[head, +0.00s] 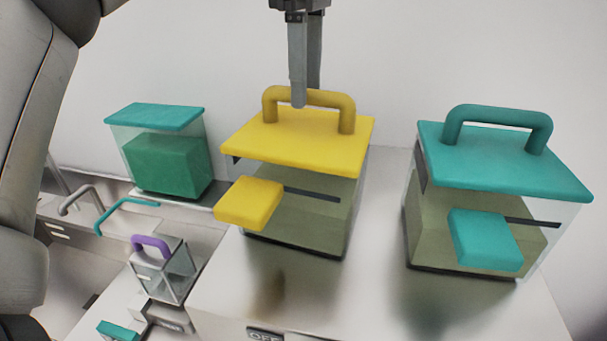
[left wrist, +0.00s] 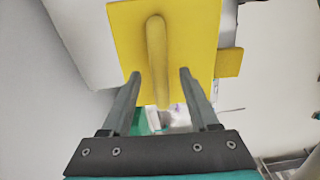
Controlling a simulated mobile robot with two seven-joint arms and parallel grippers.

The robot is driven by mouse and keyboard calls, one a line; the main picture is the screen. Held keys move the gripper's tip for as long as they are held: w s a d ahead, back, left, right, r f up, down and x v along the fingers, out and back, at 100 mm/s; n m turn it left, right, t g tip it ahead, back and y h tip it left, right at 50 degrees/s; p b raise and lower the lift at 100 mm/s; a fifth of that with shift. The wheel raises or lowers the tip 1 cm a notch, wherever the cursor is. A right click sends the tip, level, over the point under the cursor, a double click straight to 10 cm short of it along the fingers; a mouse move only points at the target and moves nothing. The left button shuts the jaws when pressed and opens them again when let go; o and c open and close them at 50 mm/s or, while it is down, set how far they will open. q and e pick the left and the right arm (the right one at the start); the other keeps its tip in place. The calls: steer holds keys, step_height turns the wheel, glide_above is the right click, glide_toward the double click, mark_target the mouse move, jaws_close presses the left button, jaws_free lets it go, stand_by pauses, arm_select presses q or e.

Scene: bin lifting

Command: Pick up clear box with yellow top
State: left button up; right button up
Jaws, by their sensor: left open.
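The clear box with the yellow top (head: 335,145) stands upright on a light counter. It has a yellow arched handle (head: 347,120) and a yellow block (head: 248,203) on its front, with olive contents showing through the walls. My left gripper (head: 302,95) points down from above at the handle. In the left wrist view the gripper (left wrist: 160,73) is open, its fingers on either side of the yellow handle (left wrist: 156,50) with gaps between. The yellow lid (left wrist: 195,30) lies beyond the fingertips. Whether the fingers reach down past the handle's bar is hard to tell. My right gripper is not in view.
A similar clear box with a teal top (head: 500,165) stands to the right. A teal-lidded box with green contents (head: 165,150) stands at the back left. A small clear box with a purple handle (head: 165,268) is at the lower left. A wall rises behind the boxes.

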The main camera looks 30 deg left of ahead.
arm_select(q)
steer(key=shift+f, duration=1.4)
steer(key=shift+f, duration=0.25)
jaws_close()
steer(key=shift+r, duration=0.1)
stand_by(0.8)
